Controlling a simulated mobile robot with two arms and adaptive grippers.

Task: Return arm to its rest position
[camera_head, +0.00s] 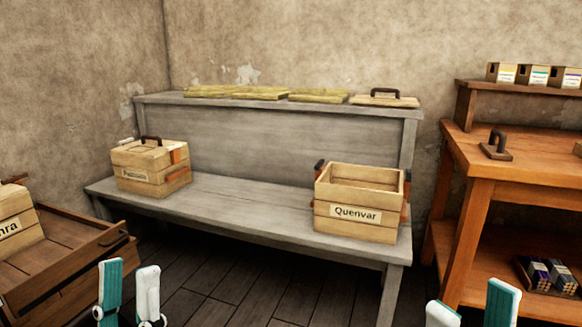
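My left gripper (129,266) shows at the bottom left, its teal and white fingers pointing up and apart with nothing between them. My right gripper (471,294) shows at the bottom right, fingers wider apart and empty. Only the finger ends are in view; both arms are out of frame. Neither gripper appears to touch anything.
A grey bench (255,205) holds a lidded crate (150,168) and an open crate labelled Quenvar (355,218). Boards and a handled lid (385,100) lie on its upper shelf. A wooden cart (75,262) is left, an orange-brown workbench (525,180) right. Floor between is clear.

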